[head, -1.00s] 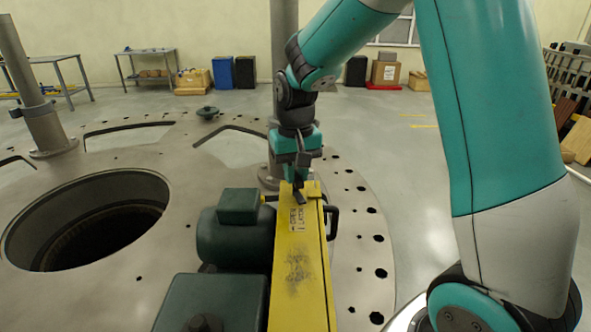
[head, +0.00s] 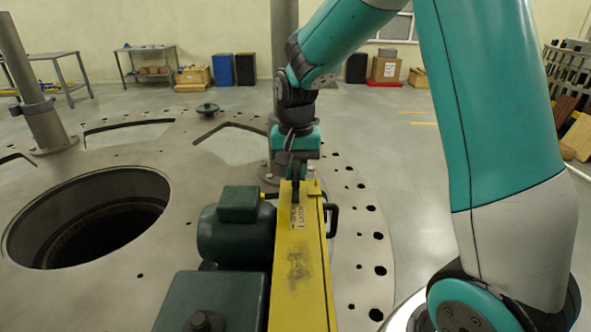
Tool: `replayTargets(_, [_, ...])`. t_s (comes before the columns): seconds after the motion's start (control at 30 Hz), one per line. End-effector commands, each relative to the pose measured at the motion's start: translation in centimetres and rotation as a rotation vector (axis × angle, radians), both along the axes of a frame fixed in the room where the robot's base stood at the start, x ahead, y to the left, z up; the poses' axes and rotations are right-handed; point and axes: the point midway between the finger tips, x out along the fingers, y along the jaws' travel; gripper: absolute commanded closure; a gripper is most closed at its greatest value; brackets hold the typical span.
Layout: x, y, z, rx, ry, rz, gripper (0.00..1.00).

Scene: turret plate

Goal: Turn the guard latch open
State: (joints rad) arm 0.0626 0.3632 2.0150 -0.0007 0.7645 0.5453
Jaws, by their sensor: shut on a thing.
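The yellow guard (head: 299,270) is a long narrow cover running from the bottom of the picture toward my arm, with a label on its top near the far end. The guard latch (head: 296,193) is a small dark piece on top of that far end, lying roughly along the guard's length. My gripper (head: 295,177) points down at the far end of the guard and is shut on the latch. Its fingers hide part of the latch.
A dark green motor (head: 237,232) and a green box (head: 212,303) stand left of the guard. A black handle (head: 332,220) sticks out on its right. A grey post (head: 284,80) rises behind my gripper. A large round hole (head: 85,220) opens in the plate at left.

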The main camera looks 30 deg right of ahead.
Motion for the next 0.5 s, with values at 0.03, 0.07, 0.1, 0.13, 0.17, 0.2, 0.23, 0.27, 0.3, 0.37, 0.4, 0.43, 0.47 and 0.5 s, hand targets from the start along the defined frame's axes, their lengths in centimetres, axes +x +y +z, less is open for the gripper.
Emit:
replayTargets(0.03, [0.18, -0.08, 0.18, -0.002, -0.007, -0.004, 1.00])
replayTargets(0.07, [0.18, -0.08, 0.19, -0.002, -0.007, -0.004, 1.00])
replayTargets(0.1, [0.19, -0.08, 0.19, -0.002, -0.007, -0.004, 1.00])
replayTargets(0.13, [0.19, -0.08, 0.19, -0.002, -0.008, -0.004, 0.79])
replayTargets(0.17, [0.19, -0.08, 0.19, -0.002, -0.007, -0.004, 0.72])
replayTargets(0.2, [0.17, -0.08, 0.18, -0.002, -0.007, -0.004, 0.63])
replayTargets(0.23, [0.16, -0.07, 0.16, -0.002, -0.006, -0.003, 0.56])
replayTargets(0.27, [0.14, -0.06, 0.15, -0.002, -0.006, -0.003, 0.55])
replayTargets(0.3, [0.12, -0.05, 0.13, -0.001, -0.005, -0.003, 0.55])
replayTargets(0.37, [0.11, -0.04, 0.10, -0.001, -0.004, -0.002, 0.55])
replayTargets(0.4, [0.09, -0.04, 0.09, -0.001, -0.004, -0.002, 0.55])
replayTargets(0.43, [0.09, -0.03, 0.08, -0.001, -0.003, -0.002, 0.55])
replayTargets(0.47, [0.08, -0.03, 0.08, -0.001, -0.003, -0.001, 0.55])
replayTargets(0.5, [0.07, -0.02, 0.10, -0.001, -0.003, -0.001, 0.55])
